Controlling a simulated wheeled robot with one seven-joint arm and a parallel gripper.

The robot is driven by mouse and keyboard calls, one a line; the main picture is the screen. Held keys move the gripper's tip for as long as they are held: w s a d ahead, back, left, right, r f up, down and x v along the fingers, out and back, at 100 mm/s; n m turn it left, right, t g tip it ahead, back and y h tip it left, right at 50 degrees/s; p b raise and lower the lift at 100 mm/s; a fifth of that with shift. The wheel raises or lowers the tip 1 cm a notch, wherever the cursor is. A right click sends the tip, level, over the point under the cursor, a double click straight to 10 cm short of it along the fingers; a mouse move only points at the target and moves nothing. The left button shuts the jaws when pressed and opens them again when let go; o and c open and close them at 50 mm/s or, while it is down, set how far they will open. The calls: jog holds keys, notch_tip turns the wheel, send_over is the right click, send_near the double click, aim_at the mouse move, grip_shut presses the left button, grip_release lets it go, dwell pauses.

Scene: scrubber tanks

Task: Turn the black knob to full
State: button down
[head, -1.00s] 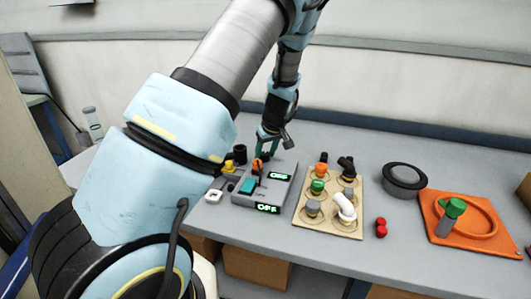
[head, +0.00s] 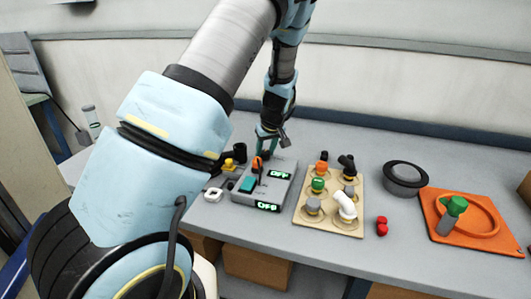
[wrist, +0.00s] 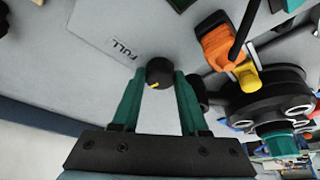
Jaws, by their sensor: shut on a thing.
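The black knob (wrist: 158,72) is round, with a short yellow mark on its lower left edge in the wrist view. My gripper (wrist: 160,80) has its two teal fingers closed on the knob's sides. A label reading FULL (wrist: 122,48) is on the grey panel up and left of the knob, and the yellow mark does not point at it. In the head view my gripper (head: 267,152) reaches down at the back of the grey control box (head: 281,197). The knob cannot be made out there.
The box has an orange-and-black switch (head: 257,164), a teal button (head: 248,184) and two green displays reading OFF. A beige board (head: 300,216) with several valves and knobs stands to the right. A yellow-topped part (head: 228,165) is close on the left.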

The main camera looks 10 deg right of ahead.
jog(key=m+b, duration=0.1)
jog(key=m+h+b, duration=0.1)
jog(key=m, duration=0.1)
jog(key=shift+a+f, duration=0.15)
jog(key=shift+a, duration=0.05)
jog(key=m+h+b, duration=0.1)
jog(key=m, duration=0.1)
jog(key=shift+a+m, duration=0.1)
jog(key=shift+m, duration=0.3)
jog(key=m, duration=0.1)
jog(key=m+h+p, duration=0.1)
jog(key=m, duration=0.1)
jog(key=shift+r+g, duration=0.25)
jog(key=shift+g, duration=0.15)
jog(key=shift+m+h+p, duration=0.5)
jog(key=shift+m, duration=0.4)
jog(key=shift+f+m, duration=0.15)
jog(key=shift+m, duration=0.15)
jog(key=shift+c, duration=2.1)
grip_release()
